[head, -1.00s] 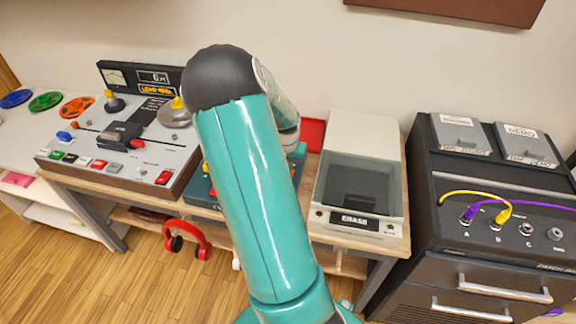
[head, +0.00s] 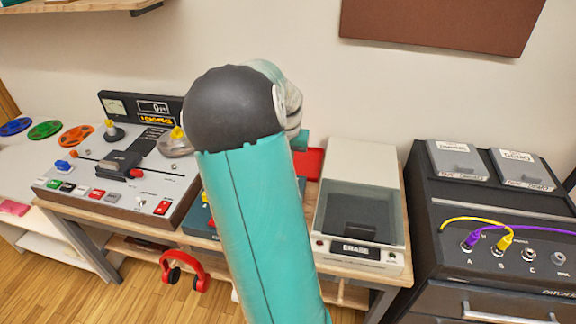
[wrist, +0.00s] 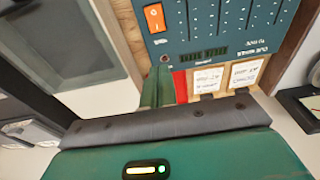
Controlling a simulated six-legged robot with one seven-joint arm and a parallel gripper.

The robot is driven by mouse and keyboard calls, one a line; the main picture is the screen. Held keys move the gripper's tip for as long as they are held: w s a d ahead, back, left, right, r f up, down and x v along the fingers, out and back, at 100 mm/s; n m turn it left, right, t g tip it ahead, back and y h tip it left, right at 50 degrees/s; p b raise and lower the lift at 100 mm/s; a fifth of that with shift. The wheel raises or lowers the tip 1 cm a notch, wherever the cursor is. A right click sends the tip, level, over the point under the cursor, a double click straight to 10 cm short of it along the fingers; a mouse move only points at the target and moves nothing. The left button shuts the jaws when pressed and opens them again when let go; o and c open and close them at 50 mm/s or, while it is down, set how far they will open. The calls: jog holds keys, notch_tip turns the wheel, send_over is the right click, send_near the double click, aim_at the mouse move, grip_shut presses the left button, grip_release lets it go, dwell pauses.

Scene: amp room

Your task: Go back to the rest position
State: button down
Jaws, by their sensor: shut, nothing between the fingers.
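My arm rises from the bottom middle of the head view, with its black elbow in front of the wall. My gripper is mostly hidden behind the elbow there; a bit of its teal housing shows at the right of it. In the wrist view its housing fills the bottom, and the narrow green fingers of my gripper (wrist: 161,75) look shut together, with nothing between them. They point towards the lower edge of a teal panel (wrist: 215,35) with an orange switch (wrist: 154,18).
A tape console (head: 120,170) with headphones (head: 185,270) hanging below stands left. A lidded eraser unit (head: 362,205) stands right of my arm, and a black patch cabinet (head: 490,205) farther right. A red item (head: 309,163) lies behind my arm. A brown wall panel (head: 440,20) hangs above.

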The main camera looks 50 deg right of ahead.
dwell(0.5)
jog(key=w+a+r+n+t+y, duration=0.1)
jog(key=w+a+r+n, duration=0.3)
jog(key=a, duration=0.7)
jog(key=s+a+r+n+t, duration=0.15)
jog(key=a+r, duration=0.45)
jog(key=a, duration=0.6)
jog(key=s+a+r+n+t, duration=0.1)
jog(key=s+a+n, duration=0.3)
jog(key=a, duration=0.5)
jog(key=s+a+r+n+t, duration=0.1)
jog(key=s+a, duration=0.4)
jog(key=a, duration=0.5)
jog(key=r+n, duration=0.1)
jog(key=n, duration=0.1)
jog(key=shift+s+a+r+n, duration=0.2)
jog(key=shift+s+r+n, duration=0.1)
jog(key=shift+s+n, duration=0.05)
